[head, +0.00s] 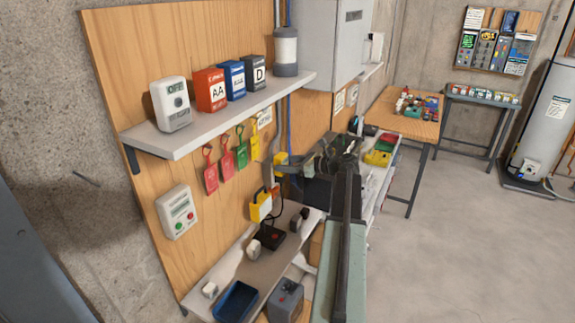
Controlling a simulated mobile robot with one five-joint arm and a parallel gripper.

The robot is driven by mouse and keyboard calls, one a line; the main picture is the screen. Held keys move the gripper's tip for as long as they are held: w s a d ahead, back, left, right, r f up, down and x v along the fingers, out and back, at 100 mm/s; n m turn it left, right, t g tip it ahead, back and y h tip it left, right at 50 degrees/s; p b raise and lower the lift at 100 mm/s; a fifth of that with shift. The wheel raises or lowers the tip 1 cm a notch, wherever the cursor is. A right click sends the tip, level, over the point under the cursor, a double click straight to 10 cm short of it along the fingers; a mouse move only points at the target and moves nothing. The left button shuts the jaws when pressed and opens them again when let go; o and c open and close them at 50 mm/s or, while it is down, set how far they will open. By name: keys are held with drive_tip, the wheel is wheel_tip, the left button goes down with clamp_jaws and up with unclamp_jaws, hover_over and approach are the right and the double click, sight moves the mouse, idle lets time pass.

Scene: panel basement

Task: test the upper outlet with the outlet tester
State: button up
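My arm reaches up from the bottom middle, and my dark gripper (318,162) is at its far end, near the wooden wall board (225,45). A small yellow and grey thing (281,164) sits at the board just left of the gripper; I cannot tell whether it is the outlet tester, or whether the gripper touches it. Fingertips are too small and dark to read. No outlet shows clearly; that stretch of board is partly hidden by my arm. A yellow device with a black loop (261,207) hangs lower on the board.
The upper shelf (215,120) holds a white device (170,104) and labelled boxes. Coloured tags (226,160) hang below it. The lower shelf (235,268) holds a blue tray (236,301), a black device (269,236) and small white items. Floor at right is clear before a workbench (405,118).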

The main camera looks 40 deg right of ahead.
drive_tip(key=shift+o, duration=0.7)
drive_tip(key=p+v, duration=0.2)
drive_tip(key=v, duration=0.6)
drive_tip(key=shift+w, duration=0.1)
